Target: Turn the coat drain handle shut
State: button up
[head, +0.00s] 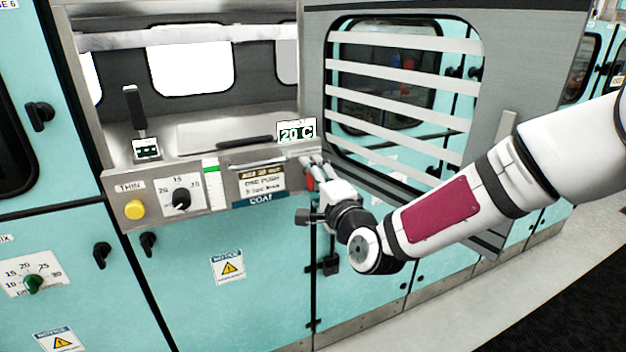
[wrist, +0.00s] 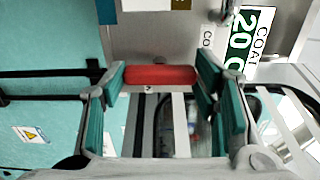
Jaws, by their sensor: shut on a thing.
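The coat drain handle is a red bar (wrist: 160,75) lying across the wrist view. It shows as a small red piece (head: 309,181) below the right end of the COAT panel in the head view. My gripper (wrist: 160,76) has its green-padded fingers at the two ends of the bar, shut on it. In the head view my gripper (head: 317,172) reaches the panel from the right, and its body hides most of the handle and its mount. The COAT label (head: 261,198) is just left of it.
An open grey windowed door (head: 401,65) stands behind my arm on the right. The steel control panel has a yellow button (head: 135,209), a black dial (head: 181,199) and a 20 C display (head: 297,131). Teal cabinet doors (head: 200,310) lie below. Floor is clear at lower right.

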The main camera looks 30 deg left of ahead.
jog(key=o, duration=1.2)
jog(key=shift+c, duration=0.2)
jog(key=v, duration=1.2)
